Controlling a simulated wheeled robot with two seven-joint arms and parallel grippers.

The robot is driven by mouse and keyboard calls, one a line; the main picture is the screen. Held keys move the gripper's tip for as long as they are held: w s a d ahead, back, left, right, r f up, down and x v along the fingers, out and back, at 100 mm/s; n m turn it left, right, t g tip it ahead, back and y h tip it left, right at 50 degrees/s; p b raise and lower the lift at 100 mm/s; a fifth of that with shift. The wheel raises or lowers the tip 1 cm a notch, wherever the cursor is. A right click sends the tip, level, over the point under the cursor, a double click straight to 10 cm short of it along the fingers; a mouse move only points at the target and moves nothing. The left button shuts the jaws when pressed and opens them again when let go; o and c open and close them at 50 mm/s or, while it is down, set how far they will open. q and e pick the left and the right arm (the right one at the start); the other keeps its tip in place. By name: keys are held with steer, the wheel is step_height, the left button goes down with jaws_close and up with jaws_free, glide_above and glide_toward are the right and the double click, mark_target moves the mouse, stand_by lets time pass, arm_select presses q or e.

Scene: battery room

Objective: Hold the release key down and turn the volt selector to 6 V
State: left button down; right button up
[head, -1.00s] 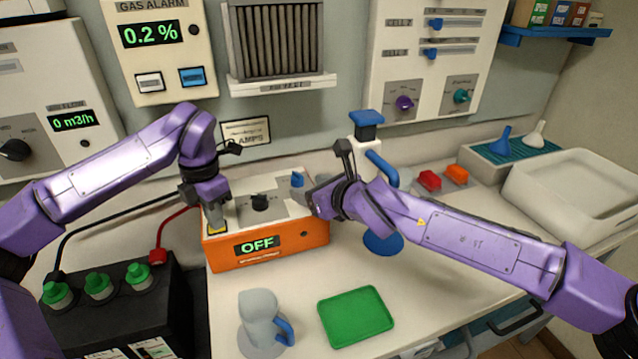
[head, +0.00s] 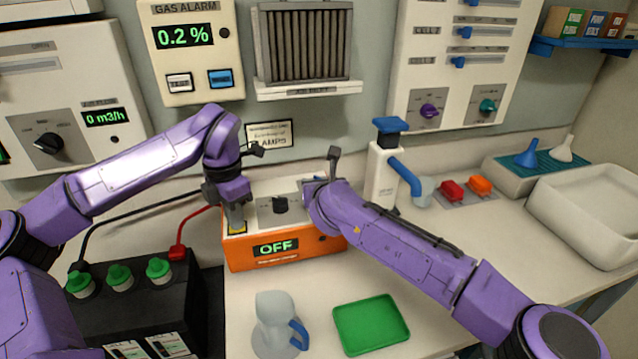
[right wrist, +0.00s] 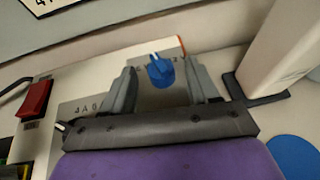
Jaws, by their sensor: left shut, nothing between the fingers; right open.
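The orange charger box (head: 290,255) shows "OFF" on its front display. My left gripper (head: 237,222) is shut and points down, its tips at a yellow key (head: 238,231) on the box's left end; I cannot tell how far the key is pressed. A black knob (head: 280,204) stands mid-panel. A blue pointer knob (right wrist: 160,70) sits on the panel's right part, its pointer toward the top of the right wrist view. My right gripper (right wrist: 163,76) is open, with a finger on either side of this knob. The knob is hidden in the head view, and its markings are too blurred to read.
A red switch (right wrist: 36,98) shows at left in the right wrist view. A grey jug (head: 272,325) and a green tray (head: 371,324) stand in front of the box. A white-and-blue pump bottle (head: 384,170) stands close right. A black battery (head: 140,300) with cables is at left.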

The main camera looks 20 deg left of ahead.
steer(key=shift+w+a+f, duration=0.3)
steer(key=shift+w+a, duration=0.1)
steer(key=shift+w, duration=0.15)
steer(key=c, duration=1)
steer(key=shift+w+d+f+n+g+y, duration=0.1)
steer(key=shift+n+g+y, duration=0.8)
steer(key=shift+n, duration=0.15)
steer(key=shift+w+d+n+g+y, duration=0.1)
steer(key=shift+n+g+y, duration=0.75)
steer(key=shift+n, duration=0.2)
steer(key=o, duration=1)
